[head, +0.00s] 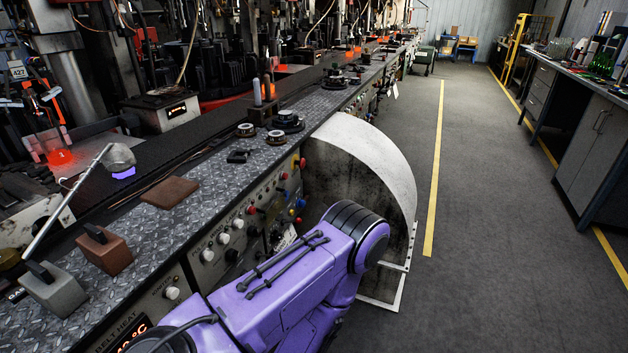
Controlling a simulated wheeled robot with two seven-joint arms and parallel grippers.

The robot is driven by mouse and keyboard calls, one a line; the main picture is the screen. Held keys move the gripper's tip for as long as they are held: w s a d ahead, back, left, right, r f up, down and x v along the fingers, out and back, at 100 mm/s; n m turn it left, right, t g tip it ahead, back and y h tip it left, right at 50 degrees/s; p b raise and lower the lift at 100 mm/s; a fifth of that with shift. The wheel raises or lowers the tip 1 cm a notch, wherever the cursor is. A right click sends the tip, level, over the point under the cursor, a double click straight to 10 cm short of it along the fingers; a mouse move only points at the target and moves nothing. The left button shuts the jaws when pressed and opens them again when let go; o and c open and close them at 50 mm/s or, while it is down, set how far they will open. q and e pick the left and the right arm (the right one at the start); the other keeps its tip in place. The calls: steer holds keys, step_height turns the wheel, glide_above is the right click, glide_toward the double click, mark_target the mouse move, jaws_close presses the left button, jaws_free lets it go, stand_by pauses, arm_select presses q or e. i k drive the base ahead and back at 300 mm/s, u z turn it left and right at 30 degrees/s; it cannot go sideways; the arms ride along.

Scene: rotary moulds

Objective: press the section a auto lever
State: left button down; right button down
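The control panel (235,235) runs along the front side of the long machine bench. It carries white knobs (207,254), red buttons (283,176), a blue button (300,203) and small black switches (253,231). The labels are too small to read, so I cannot tell which control is the section A auto lever. My purple arm (300,262) reaches across the lower middle, in front of the panel, and hides part of it. Neither of my grippers shows in the head view.
A curved grey guard (362,160) bulges from the bench front, just beyond my arm. On the diamond-plate top (190,212) lie brown blocks (170,192), a grey block (54,290) and round metal parts (286,121). A clear aisle (480,200) runs along the right, beside a cabinet (592,135).

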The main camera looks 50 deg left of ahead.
mark_target(259, 254)
steer(key=i, duration=0.6)
steer(key=u, duration=3.1)
